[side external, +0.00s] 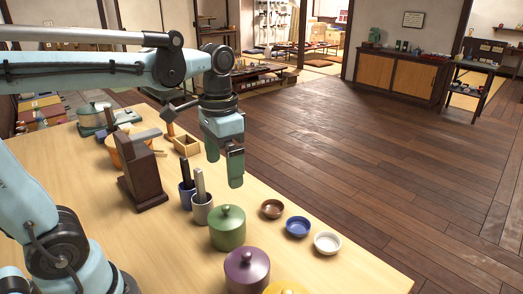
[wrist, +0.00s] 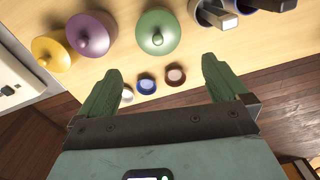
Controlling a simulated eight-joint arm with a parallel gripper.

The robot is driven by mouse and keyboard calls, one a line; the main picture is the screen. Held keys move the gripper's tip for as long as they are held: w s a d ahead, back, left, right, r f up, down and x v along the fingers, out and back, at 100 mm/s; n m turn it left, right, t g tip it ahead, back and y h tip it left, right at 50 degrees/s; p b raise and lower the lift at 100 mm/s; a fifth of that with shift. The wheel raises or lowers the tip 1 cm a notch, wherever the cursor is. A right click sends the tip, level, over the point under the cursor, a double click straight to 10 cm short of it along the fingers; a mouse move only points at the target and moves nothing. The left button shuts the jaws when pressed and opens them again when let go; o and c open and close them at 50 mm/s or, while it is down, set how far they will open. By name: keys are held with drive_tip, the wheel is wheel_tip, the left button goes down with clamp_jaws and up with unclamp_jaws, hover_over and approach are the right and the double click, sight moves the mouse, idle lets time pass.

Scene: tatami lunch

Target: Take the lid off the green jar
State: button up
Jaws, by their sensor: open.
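The green jar (side external: 228,232) stands upright on the light wood table (side external: 170,262) with its knobbed green lid (side external: 227,213) on it. In the wrist view the lid (wrist: 160,30) shows from above, beyond my fingers. My gripper (side external: 226,180) hangs above the table, behind the green jar in the side view, pointing down and apart from it. It is open and empty; its two green fingers (wrist: 162,80) show wide apart in the wrist view.
A purple jar (side external: 246,272) and a yellow jar (side external: 284,287) stand near the green one. Two cups (side external: 203,211) with upright dark and grey handles stand behind it. Brown (side external: 272,208), blue (side external: 298,227) and white (side external: 327,242) small bowls line the table's right edge. A dark wooden block stand (side external: 143,180) is further left.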

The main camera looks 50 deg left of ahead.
sight(226, 206)
drive_tip(key=shift+s+d+f, duration=0.1)
drive_tip(key=shift+f, duration=2.8)
drive_tip(key=shift+s+f, duration=0.1)
drive_tip(key=shift+f, duration=2.8)
drive_tip(key=shift+c, duration=0.2)
drive_tip(key=c, duration=0.7)
